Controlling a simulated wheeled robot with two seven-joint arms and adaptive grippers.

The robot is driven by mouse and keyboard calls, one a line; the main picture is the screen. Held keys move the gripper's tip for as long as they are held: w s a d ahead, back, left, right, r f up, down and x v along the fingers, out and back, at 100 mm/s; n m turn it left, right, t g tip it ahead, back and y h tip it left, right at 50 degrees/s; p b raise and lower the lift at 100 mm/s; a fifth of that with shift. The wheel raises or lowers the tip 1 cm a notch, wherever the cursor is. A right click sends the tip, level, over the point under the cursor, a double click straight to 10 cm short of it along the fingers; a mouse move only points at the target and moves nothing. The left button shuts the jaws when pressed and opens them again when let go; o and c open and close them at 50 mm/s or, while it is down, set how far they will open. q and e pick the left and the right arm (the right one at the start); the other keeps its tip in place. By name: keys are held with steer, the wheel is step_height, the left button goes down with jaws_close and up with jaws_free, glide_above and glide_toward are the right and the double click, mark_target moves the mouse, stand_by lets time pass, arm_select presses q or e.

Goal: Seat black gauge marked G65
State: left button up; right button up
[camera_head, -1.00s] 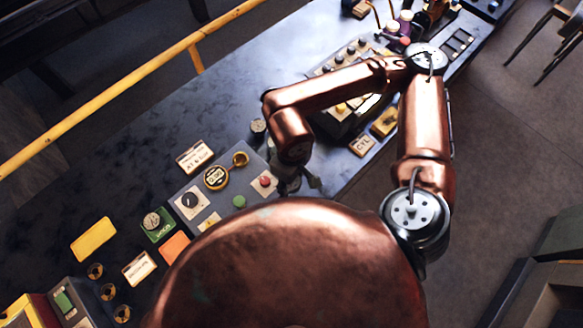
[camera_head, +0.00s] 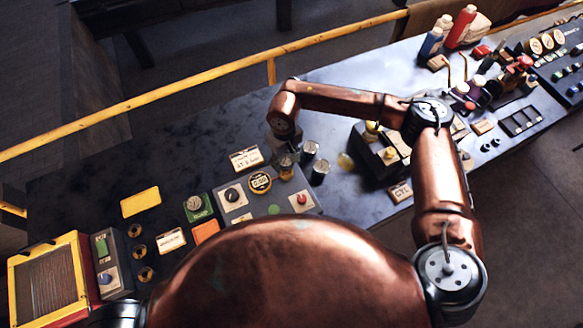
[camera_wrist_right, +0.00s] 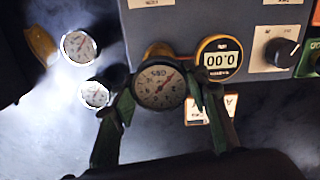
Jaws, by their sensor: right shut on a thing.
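My right gripper (camera_wrist_right: 163,118) is shut on a round gauge (camera_wrist_right: 160,86) with a white dial, a red needle and a marking that looks like G65, seen upside down in the wrist view. The gauge is between the fingers at the edge of the grey panel (camera_wrist_right: 180,22). Whether it touches the panel cannot be told. In the head view my right gripper (camera_head: 292,160) hangs beside the panel's round digital readout (camera_head: 260,183), with a brass part (camera_head: 286,172) below it. The readout shows 0.00 in the wrist view (camera_wrist_right: 219,58). My left gripper is out of view.
Two other dial gauges (camera_wrist_right: 79,47) (camera_wrist_right: 96,94) stand close beside the held one, also in the head view (camera_head: 310,147) (camera_head: 320,169). A black knob (camera_wrist_right: 281,52) and a red button (camera_head: 302,199) sit on the panel. A yellow rail (camera_head: 200,82) runs behind the bench.

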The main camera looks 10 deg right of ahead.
steer(key=shift+f, duration=1.9)
steer(key=shift+f+b, duration=0.3)
steer(key=shift+b, duration=1.05)
steer(key=shift+f, duration=0.1)
stand_by(0.3)
steer(key=shift+f+b, duration=0.6)
steer(key=shift+b, duration=0.25)
steer(key=shift+f+b, duration=0.2)
steer(key=shift+b, duration=0.25)
steer(key=shift+f, duration=0.1)
steer(key=o, duration=1.4)
